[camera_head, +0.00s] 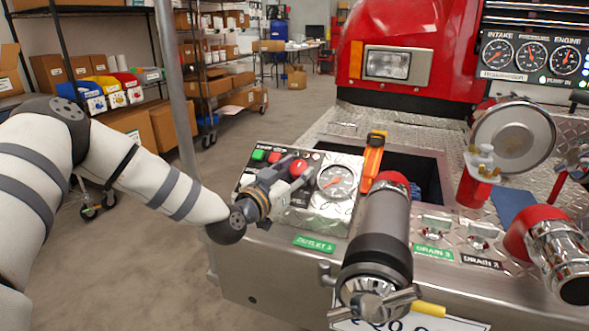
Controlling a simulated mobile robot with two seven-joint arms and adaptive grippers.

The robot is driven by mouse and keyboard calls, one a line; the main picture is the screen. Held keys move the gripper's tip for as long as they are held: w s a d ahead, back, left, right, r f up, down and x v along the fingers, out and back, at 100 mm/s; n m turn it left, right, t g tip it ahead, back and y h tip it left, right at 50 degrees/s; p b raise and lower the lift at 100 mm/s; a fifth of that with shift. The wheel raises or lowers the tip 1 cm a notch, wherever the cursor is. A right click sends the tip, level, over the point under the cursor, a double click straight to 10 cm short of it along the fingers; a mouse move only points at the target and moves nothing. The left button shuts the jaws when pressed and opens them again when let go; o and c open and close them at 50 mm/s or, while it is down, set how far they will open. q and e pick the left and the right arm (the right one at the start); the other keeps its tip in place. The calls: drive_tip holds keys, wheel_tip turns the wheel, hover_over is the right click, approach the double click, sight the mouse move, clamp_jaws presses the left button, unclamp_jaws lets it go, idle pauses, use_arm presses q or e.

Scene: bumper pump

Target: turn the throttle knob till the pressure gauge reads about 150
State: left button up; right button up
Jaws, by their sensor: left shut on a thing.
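My left gripper (293,178) reaches in from the left to the control panel (328,221) on the bumper. It is shut on the throttle knob (299,168), whose red part shows at the fingertips; the fingers hide the rest of it. The round pressure gauge (336,182) with a white face sits just right of the fingers. Its dial shows, but its numbers and needle are too small to read surely. My right gripper is not in view.
Green and red buttons (267,157) line the panel's top. A thick grey hose with red end (385,220) stands close to the right of the gauge. An orange tool (373,157) stands behind it.

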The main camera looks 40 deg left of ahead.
use_arm(q)
drive_tip(key=m+h, duration=0.2)
drive_tip(key=shift+a+r+m+h+p, duration=0.15)
drive_tip(key=shift+m+h+p, duration=0.15)
drive_tip(key=shift+m+p, duration=0.1)
drive_tip(key=shift+a+m+g+h, duration=0.1)
drive_tip(key=shift+m+g+h, duration=0.6)
drive_tip(key=shift+m+h, duration=0.6)
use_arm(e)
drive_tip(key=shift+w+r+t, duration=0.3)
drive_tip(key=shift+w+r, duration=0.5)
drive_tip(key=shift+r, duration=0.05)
use_arm(q)
drive_tip(key=shift+f, duration=0.2)
drive_tip(key=o, duration=1.1)
drive_tip(key=shift+o, duration=0.2)
drive_tip(key=f+v, duration=0.1)
drive_tip(key=v, duration=1.1)
drive_tip(key=shift+r, duration=0.5)
drive_tip(key=shift+a, duration=0.1)
